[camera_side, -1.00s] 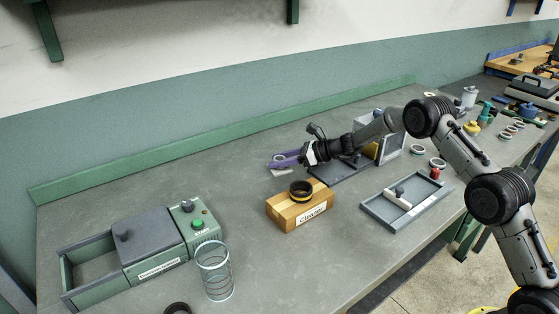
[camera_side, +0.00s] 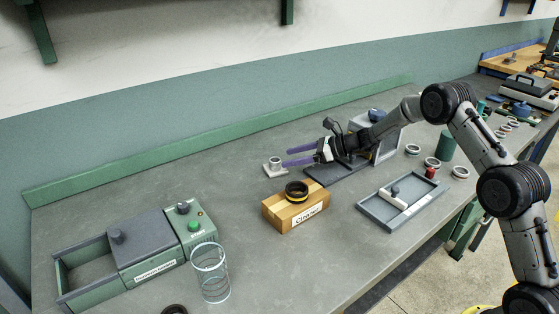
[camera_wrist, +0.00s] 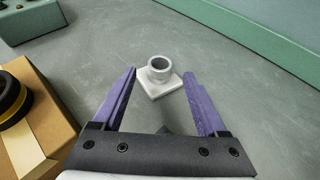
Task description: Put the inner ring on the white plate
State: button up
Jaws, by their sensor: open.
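The inner ring (camera_wrist: 159,69) is a small grey metal ring. It rests on the white plate (camera_wrist: 152,89), a small square on the bench. Both also show in the side view, the ring (camera_side: 273,161) on top of the plate (camera_side: 274,172). My gripper (camera_wrist: 163,75) has two purple fingers, spread wide with nothing held between them. In the side view my gripper (camera_side: 286,157) is just to the right of the ring and apart from it. In the wrist view the ring and plate lie between and just beyond the fingertips.
A wooden block labelled Cleaner (camera_side: 297,212) carries a black and yellow ring (camera_side: 296,190). A green demagnetizer box (camera_side: 158,251) and a clear cylinder (camera_side: 211,273) stand at the left. A grey tray (camera_side: 402,204) lies at the right.

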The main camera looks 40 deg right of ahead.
jog(key=v, duration=0.5)
jog(key=shift+s+d+r, duration=0.2)
jog(key=shift+s, duration=0.1)
jog(key=s+a+r+n+g+h, duration=0.1)
jog(key=s+a+r+n+g, duration=0.1)
jog(key=s+a+r+n, duration=0.3)
jog(key=s+a+r+n+g, duration=0.1)
jog(key=s+a+r+n, duration=0.2)
jog(key=s, duration=0.5)
jog(key=s+a+r+n+g+h, duration=0.1)
jog(key=s+a+r+n+g, duration=0.15)
jog(key=s+r+n, duration=0.3)
jog(key=s+d+n+h, duration=0.2)
jog(key=s+n, duration=0.5)
jog(key=s, duration=0.6)
jog(key=s+d+n+h, duration=0.3)
jog(key=s+n+h, duration=0.2)
jog(key=s, duration=0.7)
jog(key=shift+s+f+n+t, duration=0.4)
jog(key=shift+n+t, duration=0.05)
jog(key=shift+n, duration=0.6)
jog(key=shift+d, duration=0.1)
